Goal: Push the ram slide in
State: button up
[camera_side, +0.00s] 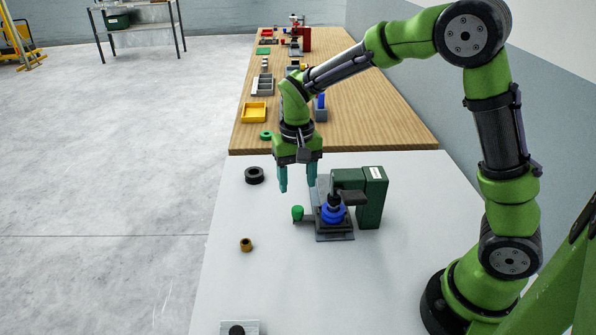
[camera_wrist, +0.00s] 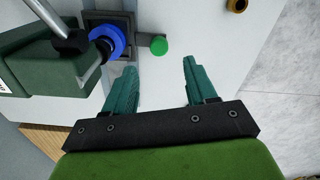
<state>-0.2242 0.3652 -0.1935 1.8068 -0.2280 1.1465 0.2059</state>
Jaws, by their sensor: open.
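A small press with a dark green column (camera_side: 372,197) stands on the light table, with a dark base plate (camera_side: 335,236) and a blue ring (camera_side: 333,214) under its arm. A slide with a round green knob (camera_side: 297,212) sticks out from the left side of the base. In the wrist view, the green knob (camera_wrist: 158,46) sits beside the blue ring (camera_wrist: 118,42) at the end of a short dark bar. My gripper (camera_side: 298,186) points down, open and empty, above and a little behind the knob. In the wrist view, the fingers (camera_wrist: 159,70) appear apart from it.
A black ring (camera_side: 254,175) and a small brass bushing (camera_side: 246,245) lie on the light table left of the press. A wooden bench (camera_side: 390,120) behind holds a yellow tray (camera_side: 254,112) and several small parts. The table's front left is mostly clear.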

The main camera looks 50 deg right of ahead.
notch_tip(320, 180, up, 9)
jog(key=shift+f, duration=0.15)
jog(key=s+r+n+t+y, duration=0.1)
jog(key=s+r+t, duration=0.1)
jog(key=s, duration=0.6)
jog(key=s+r+n+t+y, duration=0.1)
jog(key=s+r+t, duration=0.1)
jog(key=s+t, duration=0.3)
jog(key=s, duration=0.4)
jog(key=shift+a+r, duration=0.15)
jog(key=shift+a, duration=0.15)
